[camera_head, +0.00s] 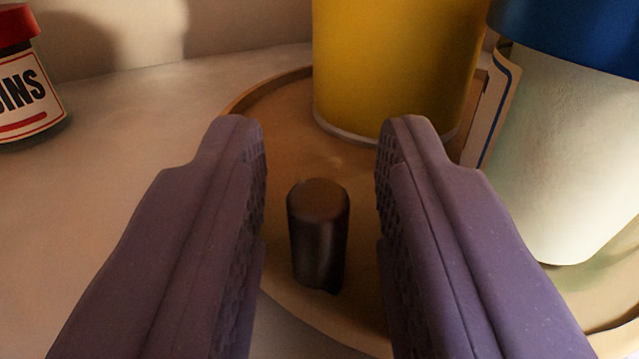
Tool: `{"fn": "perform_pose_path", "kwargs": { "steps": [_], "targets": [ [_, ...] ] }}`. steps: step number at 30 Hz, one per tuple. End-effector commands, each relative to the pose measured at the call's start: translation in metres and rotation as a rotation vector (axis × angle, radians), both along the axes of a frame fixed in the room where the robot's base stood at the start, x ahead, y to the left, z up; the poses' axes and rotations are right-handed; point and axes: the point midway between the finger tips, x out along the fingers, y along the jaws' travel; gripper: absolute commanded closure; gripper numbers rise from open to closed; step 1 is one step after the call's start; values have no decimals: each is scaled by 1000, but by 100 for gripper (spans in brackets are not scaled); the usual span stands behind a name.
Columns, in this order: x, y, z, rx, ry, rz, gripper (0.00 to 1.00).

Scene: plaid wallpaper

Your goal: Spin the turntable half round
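The turntable (275,97) is a round tan wooden disc with a low rim, running from the middle of the view to the right edge. A short dark upright peg (319,240) stands on it near its front left edge. My gripper (318,140) is open, with its two purple padded fingers on either side of the peg. Gaps show between the peg and both fingers. A yellow cylinder (395,60) and a whitish jar with a blue lid (580,140) stand on the turntable behind and to the right. The fingers hide parts of the disc.
A jar with a red lid and a label ending in "INS" (25,85) stands off the turntable at the far left. The pale surface (140,130) between it and the turntable is clear. A pale wall (240,25) is behind.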

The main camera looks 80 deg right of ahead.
Motion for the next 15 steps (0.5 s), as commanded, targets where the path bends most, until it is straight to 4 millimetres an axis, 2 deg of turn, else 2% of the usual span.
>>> {"fn": "perform_pose_path", "kwargs": {
  "steps": [7, 15],
  "targets": [
    [0, 6, 1, 0, 0, 2, 67],
    [-12, 52, 2, -1, 2, 3, 67]
  ]
}}
